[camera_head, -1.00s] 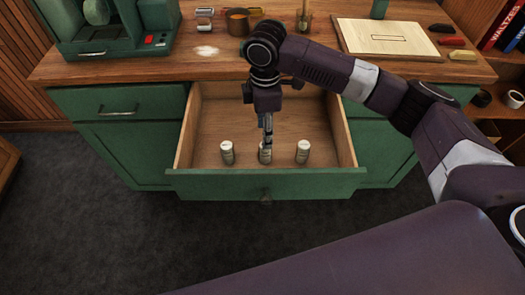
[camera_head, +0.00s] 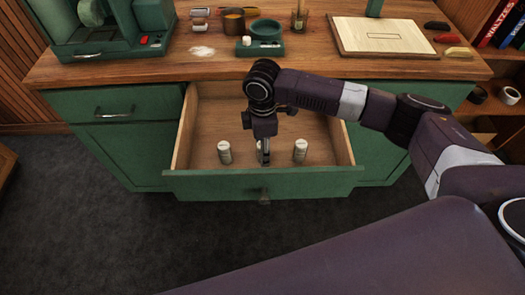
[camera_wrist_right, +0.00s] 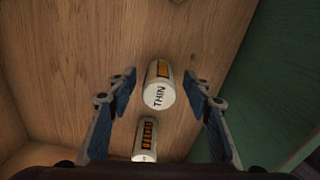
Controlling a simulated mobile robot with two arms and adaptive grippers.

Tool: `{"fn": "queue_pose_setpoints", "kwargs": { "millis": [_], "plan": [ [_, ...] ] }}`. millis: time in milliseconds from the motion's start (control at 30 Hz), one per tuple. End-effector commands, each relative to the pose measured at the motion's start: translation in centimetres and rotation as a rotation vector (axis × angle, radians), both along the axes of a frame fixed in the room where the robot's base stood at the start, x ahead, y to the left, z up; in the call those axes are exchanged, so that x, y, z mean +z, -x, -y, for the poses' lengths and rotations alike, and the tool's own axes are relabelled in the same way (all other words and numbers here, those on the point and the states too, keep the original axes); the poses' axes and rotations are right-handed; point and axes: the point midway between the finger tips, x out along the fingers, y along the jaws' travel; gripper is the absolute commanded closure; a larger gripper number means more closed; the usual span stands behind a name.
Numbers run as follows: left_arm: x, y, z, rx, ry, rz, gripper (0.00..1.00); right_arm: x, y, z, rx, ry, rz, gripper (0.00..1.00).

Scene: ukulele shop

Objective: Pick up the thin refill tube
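The thin refill tube (camera_wrist_right: 160,92) is a white cylinder with an orange-marked label and the word THIN on its end. It stands in the open drawer (camera_head: 205,186), between two similar tubes. My right gripper (camera_wrist_right: 163,110) is open around it, with one finger on each side and gaps to both. In the head view my right gripper (camera_head: 264,157) is down in the drawer at the middle tube and hides most of it. My left gripper is not in view.
A similar tube (camera_head: 224,152) stands to the left in the drawer and another (camera_head: 300,150) to the right. The drawer walls surround them. On the wooden counter (camera_head: 150,75) are a green scale (camera_head: 260,48), a copper cup (camera_head: 233,20) and a pale board (camera_head: 383,37).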

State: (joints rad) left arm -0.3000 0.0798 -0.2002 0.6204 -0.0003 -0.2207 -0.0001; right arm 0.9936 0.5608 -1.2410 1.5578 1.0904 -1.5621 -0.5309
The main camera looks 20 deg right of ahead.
Motion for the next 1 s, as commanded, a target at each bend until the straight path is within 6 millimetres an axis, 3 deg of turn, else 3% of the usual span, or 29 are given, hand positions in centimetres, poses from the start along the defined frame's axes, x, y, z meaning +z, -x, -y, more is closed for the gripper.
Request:
{"fn": "queue_pose_setpoints", "kwargs": {
  "millis": [33,400,767,1000],
  "plan": [
    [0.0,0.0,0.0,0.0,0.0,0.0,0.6,0.0,0.0,0.0,0.0,0.0,0.0,0.59],
    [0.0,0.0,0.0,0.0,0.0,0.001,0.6,0.1,0.0,0.0,0.0,0.0,0.001,0.99],
    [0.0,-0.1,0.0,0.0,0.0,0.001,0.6,0.7,-0.1,0.0,0.0,-0.001,0.002,0.99],
    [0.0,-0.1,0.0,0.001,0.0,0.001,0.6,4.4,-0.2,0.0,0.001,-0.002,0.005,0.99]
  ]
}}
